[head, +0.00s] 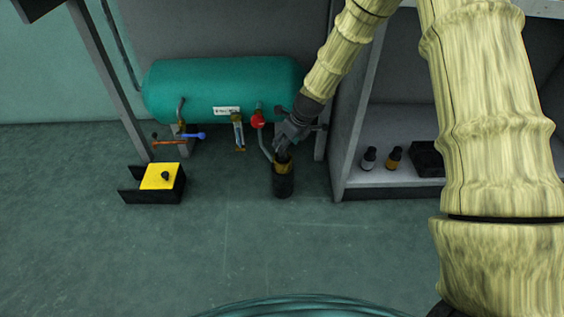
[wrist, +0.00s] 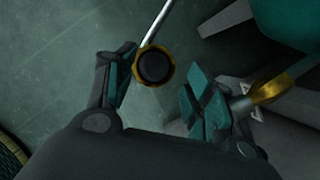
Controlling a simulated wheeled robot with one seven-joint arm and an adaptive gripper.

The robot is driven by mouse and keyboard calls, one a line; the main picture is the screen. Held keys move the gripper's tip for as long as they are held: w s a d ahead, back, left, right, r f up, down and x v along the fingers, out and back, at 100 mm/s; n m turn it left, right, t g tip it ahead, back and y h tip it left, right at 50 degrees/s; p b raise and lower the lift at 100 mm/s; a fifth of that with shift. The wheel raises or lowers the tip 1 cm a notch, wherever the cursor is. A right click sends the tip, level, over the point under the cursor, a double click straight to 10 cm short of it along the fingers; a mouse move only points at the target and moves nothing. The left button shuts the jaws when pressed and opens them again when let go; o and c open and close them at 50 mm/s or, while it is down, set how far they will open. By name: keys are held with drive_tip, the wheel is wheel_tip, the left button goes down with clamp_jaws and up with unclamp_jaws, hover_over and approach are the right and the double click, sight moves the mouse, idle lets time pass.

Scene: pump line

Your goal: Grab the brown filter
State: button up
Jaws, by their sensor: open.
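A brown piece (head: 284,168), which looks like the brown filter, shows at the top of a black upright cup (head: 283,187) on the floor in front of the green tank. In the wrist view it appears as a brown ring (wrist: 141,72) around a dark round centre. My gripper (head: 283,153) is just above it, pointing down. In the wrist view the fingers of my gripper (wrist: 160,82) are apart, with the brown ring between and slightly beyond their tips, nearer the left finger. I cannot tell whether a finger touches it.
The green tank (head: 200,85) stands close behind, with a red valve (head: 258,119) and a grey pipe beside my gripper. A brass fitting (wrist: 269,91) is near the right finger. A shelf (head: 370,179) with small bottles stands right. A yellow-topped box (head: 161,177) sits left. The front floor is clear.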

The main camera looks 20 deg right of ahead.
sight(283, 158)
drive_tip(key=b+x, duration=0.3)
drive_tip(key=shift+s+f, duration=0.25)
drive_tip(key=shift+f, duration=0.1)
drive_tip(key=shift+w+a+f+b, duration=0.2)
drive_tip(key=shift+w+f+b, duration=0.15)
drive_tip(key=shift+f, duration=0.2)
clamp_jaws()
